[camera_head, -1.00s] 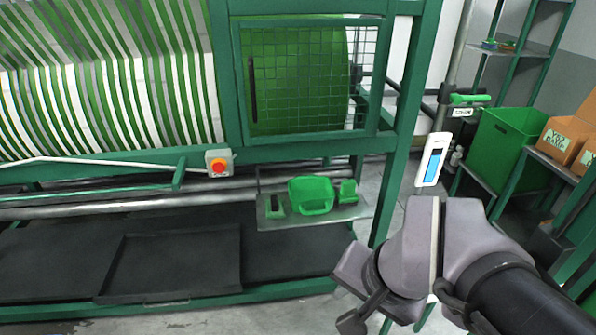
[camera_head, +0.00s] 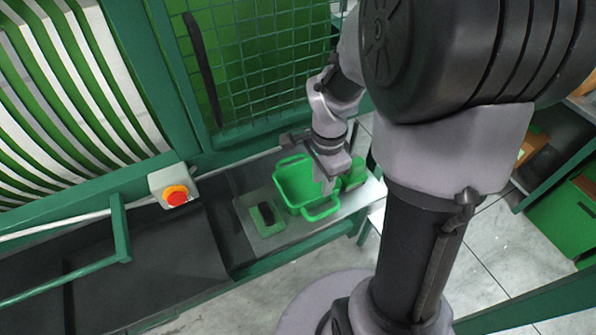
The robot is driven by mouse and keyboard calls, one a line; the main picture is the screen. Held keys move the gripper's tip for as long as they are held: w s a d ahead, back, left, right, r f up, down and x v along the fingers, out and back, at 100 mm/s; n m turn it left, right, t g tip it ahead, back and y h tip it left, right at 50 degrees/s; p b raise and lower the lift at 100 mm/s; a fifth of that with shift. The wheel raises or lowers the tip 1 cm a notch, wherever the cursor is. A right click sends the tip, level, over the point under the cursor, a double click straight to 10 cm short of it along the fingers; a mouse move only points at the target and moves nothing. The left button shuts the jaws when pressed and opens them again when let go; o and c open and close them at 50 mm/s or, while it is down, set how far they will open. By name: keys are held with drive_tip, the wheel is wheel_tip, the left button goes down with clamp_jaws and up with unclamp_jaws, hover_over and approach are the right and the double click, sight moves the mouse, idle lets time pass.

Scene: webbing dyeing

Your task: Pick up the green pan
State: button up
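The green pan (camera_head: 296,184) is a rectangular, open-topped container with loop handles at its far and near ends. It sits on a small grey metal shelf (camera_head: 270,241) on the front of the machine. My gripper (camera_head: 326,178) reaches down at the pan's right side and hides part of its rim there. Its fingers are small and partly hidden in this view, so I cannot tell whether they are open or shut, or whether they touch the pan.
A green brush-like item with a black top (camera_head: 266,216) lies left of the pan. Another green item (camera_head: 354,173) stands close on its right. A red stop button (camera_head: 176,195) is on the frame at left. A mesh guard (camera_head: 262,70) rises behind the shelf.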

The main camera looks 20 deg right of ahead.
sight(317, 207)
drive_tip(key=f+b, duration=0.1)
drive_tip(key=f, duration=0.2)
drive_tip(key=f+b, duration=0.1)
drive_tip(key=f, duration=0.2)
drive_tip(key=f+b, duration=0.1)
drive_tip(key=f, duration=0.2)
drive_tip(key=shift+w+a+f+b, duration=0.2)
drive_tip(key=shift+w+a+b, duration=0.05)
drive_tip(key=shift+w+b, duration=0.1)
drive_tip(key=shift+r, duration=0.15)
drive_tip(key=shift+c, duration=0.2)
clamp_jaws()
idle(0.4)
